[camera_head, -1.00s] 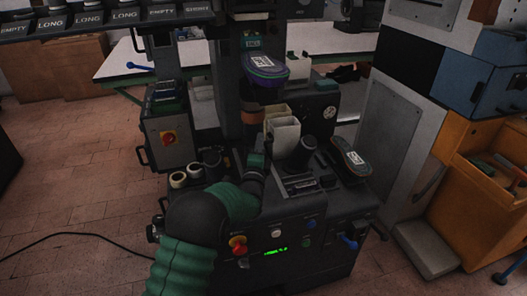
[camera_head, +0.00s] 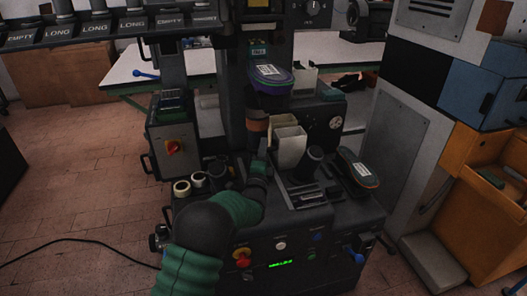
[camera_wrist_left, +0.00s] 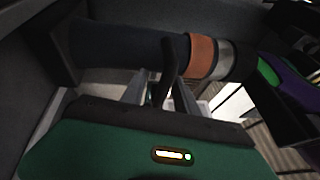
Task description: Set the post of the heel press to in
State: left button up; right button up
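The heel press has a dark post with an orange band (camera_head: 257,125), below a purple-rimmed shoe form (camera_head: 270,80). In the left wrist view the dark post (camera_wrist_left: 130,50) lies across the picture, with its orange band (camera_wrist_left: 202,56) and a grey band beside it. My left gripper (camera_wrist_left: 160,90) is close to the post, its fingers apart on either side of a dark lever (camera_wrist_left: 168,75). I cannot tell whether they touch it. In the head view my left wrist hides most of the fingers. My right gripper is not in view.
White bins (camera_head: 288,145) stand just right of the post. A second shoe form (camera_head: 357,168) lies on the press's right side. The front panel has a red-and-yellow knob (camera_head: 242,257) and a blue lever (camera_head: 356,256). Rolls (camera_head: 182,188) sit at left.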

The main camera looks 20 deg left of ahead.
pick_arm(q)
jog(key=shift+s+d, duration=0.15)
jog(key=shift+s, duration=0.05)
jog(key=p+v, duration=0.2)
jog(key=v, duration=1.4)
jog(key=shift+s+f, duration=0.15)
jog(key=shift+s, duration=0.05)
jog(key=s+d+f+n+g+h, duration=0.2)
jog(key=s+f+n+g+h, duration=0.1)
jog(key=s+f+n+g, duration=0.4)
jog(key=s+d+f+n+g, duration=0.1)
jog(key=s+f+n+g, duration=0.1)
jog(key=s+n+g, duration=0.5)
jog(key=s+f+n+g, duration=0.2)
jog(key=s+f, duration=0.1)
jog(key=s, duration=0.9)
notch_tip(320, 180, up, 22)
jog(key=p, duration=2.2)
jog(key=shift+s+n+g+h, duration=0.2)
jog(key=shift+n+g+h, duration=0.1)
jog(key=shift+g+h, duration=0.1)
